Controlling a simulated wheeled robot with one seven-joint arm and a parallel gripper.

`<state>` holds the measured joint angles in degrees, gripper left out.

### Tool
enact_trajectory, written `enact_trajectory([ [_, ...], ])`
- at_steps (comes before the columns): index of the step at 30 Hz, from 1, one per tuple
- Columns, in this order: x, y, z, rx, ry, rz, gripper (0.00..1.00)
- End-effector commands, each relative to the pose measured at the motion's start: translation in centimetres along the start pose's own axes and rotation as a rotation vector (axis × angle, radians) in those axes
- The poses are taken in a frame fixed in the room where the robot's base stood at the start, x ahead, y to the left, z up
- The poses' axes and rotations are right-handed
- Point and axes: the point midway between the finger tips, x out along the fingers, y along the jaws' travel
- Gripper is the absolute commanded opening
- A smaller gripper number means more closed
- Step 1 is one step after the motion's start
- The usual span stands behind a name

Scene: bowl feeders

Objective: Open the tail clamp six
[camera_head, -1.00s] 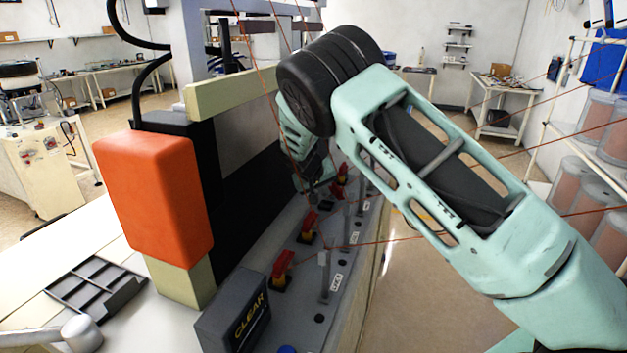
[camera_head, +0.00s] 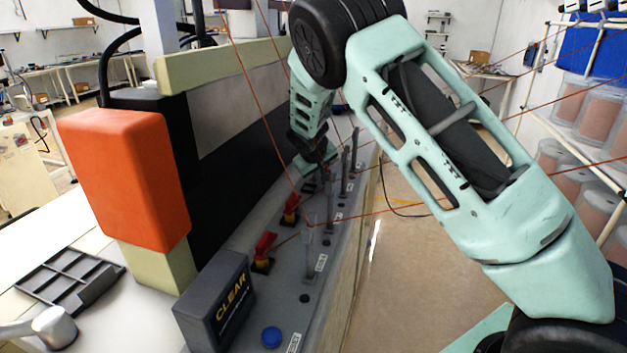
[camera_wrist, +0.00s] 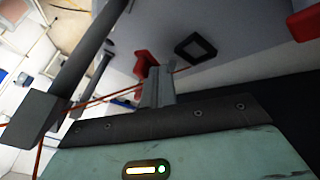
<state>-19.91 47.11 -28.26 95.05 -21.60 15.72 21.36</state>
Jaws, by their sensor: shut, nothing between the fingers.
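Red clamp levers stand along the grey rail (camera_head: 235,265) in the head view, the nearest red lever (camera_head: 265,248) and a second red lever (camera_head: 291,208) both showing yellow at the base. I cannot read which clamp is number six. My gripper (camera_head: 327,172) is at the far part of the rail, beyond these two levers, pointing down, and is mostly hidden there by its distance. In the wrist view my gripper (camera_wrist: 157,82) is shut and empty, close to a red lever (camera_wrist: 145,66). I cannot tell whether they touch. Another red part (camera_wrist: 305,22) is at the top right.
Grey upright posts (camera_head: 309,245) line the rail beside the levers; a dark post (camera_wrist: 75,70) is close in the wrist view. Thin orange threads (camera_head: 262,115) cross the space. Floor at right is open.

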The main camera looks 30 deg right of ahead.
Motion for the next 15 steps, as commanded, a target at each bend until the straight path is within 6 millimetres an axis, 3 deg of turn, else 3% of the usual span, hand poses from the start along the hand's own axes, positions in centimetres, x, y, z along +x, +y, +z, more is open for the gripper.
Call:
enact_trajectory([
  [15,0.17,0.64,0.22,0.001,-0.002,0.001,0.0],
])
